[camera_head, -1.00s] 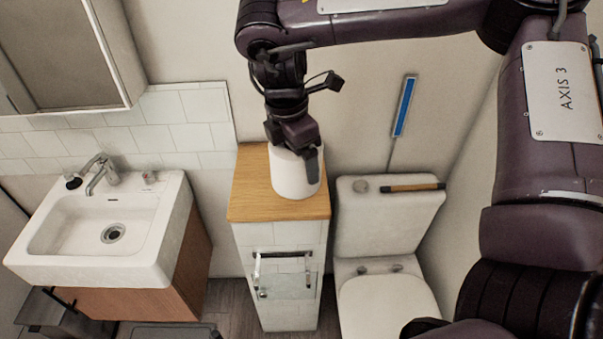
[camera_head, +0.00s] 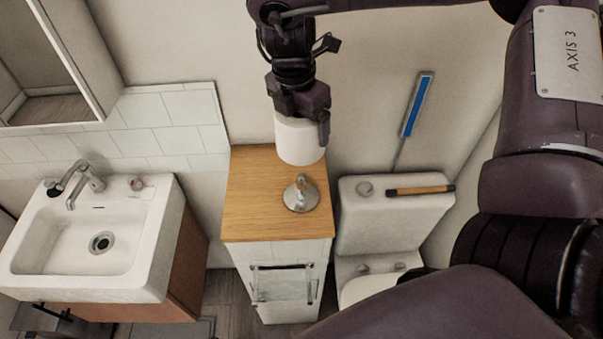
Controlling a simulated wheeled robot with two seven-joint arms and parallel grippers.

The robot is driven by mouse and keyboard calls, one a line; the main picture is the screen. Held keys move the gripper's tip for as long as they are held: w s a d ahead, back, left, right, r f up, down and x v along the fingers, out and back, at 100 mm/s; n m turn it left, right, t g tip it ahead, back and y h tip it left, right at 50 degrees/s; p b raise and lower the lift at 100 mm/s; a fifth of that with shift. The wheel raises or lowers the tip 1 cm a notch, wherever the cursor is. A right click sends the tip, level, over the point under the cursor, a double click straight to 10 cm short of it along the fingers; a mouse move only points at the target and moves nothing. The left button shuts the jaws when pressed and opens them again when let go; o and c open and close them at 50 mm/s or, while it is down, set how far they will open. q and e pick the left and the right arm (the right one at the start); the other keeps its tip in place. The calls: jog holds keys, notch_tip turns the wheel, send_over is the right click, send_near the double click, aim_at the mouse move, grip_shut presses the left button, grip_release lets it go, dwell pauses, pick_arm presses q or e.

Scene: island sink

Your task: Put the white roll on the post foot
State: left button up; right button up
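The white roll (camera_head: 298,142) hangs upright under my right gripper (camera_head: 304,108), above the back part of a wooden cabinet top (camera_head: 252,195). One dark finger shows along the roll's right side. The other finger is hidden, and the gripper appears shut on the roll. The post foot (camera_head: 300,196), a round shiny metal base with a short upright post, stands on the cabinet top near its right edge. It is in front of and below the roll, apart from it. My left gripper is not in view.
A white sink (camera_head: 75,245) with a metal tap (camera_head: 82,182) is at the left. A toilet cistern (camera_head: 380,222) with a wooden-handled object (camera_head: 420,190) on it stands right of the cabinet. A wall cabinet (camera_head: 60,60) is at upper left. The cabinet top's left side is clear.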

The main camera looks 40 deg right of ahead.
send_over(302, 176)
jog(key=f, duration=0.6)
jog(key=shift+s+f+b, duration=0.25)
jog(key=shift+f+b, duration=0.1)
jog(key=shift+f, duration=0.05)
jog(key=f, duration=0.4)
jog(key=f+b, duration=0.1)
jog(key=f, duration=0.1)
jog(key=shift+w, duration=0.25)
jog(key=shift+f, duration=0.2)
notch_tip(302, 176, down, 3)
jog(key=shift+s+r+b, duration=0.1)
jog(key=shift+b, duration=0.45)
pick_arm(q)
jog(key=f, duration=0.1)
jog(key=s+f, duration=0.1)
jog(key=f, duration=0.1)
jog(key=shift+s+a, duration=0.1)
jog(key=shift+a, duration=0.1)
pick_arm(e)
jog(key=shift+f, duration=0.4)
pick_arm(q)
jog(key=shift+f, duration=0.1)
pick_arm(e)
jog(key=shift+f, duration=0.15)
jog(key=o, duration=0.9)
